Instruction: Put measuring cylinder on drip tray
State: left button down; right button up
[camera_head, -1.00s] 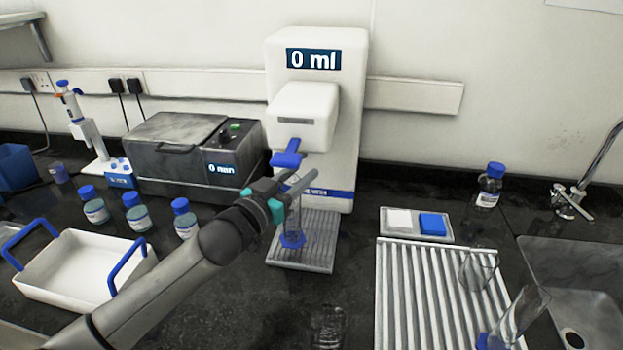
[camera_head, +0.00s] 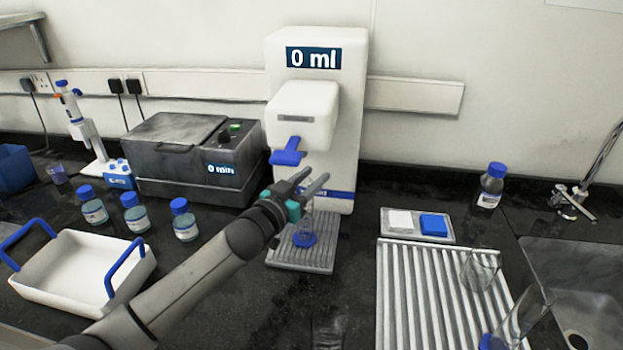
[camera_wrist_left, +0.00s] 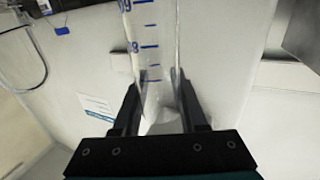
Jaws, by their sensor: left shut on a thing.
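The measuring cylinder is clear with a blue foot (camera_head: 304,239); in the left wrist view its clear body with blue marks (camera_wrist_left: 150,45) stands between the fingers. My left gripper (camera_head: 314,184) is shut on the cylinder's upper part; its fingers also show in the left wrist view (camera_wrist_left: 157,92). The cylinder is about upright over the grey ribbed drip tray (camera_head: 290,262), below the blue lever of the white dispenser (camera_head: 350,100). I cannot tell whether its foot touches the tray. My right gripper is not in view.
A white draining rack (camera_head: 400,290) with glassware is at the right, beside the sink (camera_head: 590,270). Several blue-capped bottles (camera_head: 134,214) and a white tray with blue handles (camera_head: 75,275) are at the left. A grey bath (camera_head: 175,160) stands left of the dispenser.

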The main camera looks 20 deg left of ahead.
pick_arm(q)
jog(key=shift+f, duration=0.1)
jog(key=shift+c, duration=2.2)
grip_release()
jog(key=shift+s, duration=0.15)
jog(key=s+a, duration=0.1)
jog(key=s, duration=1)
jog(key=shift+s+a+p, duration=0.3)
jog(key=shift+a+p, duration=0.05)
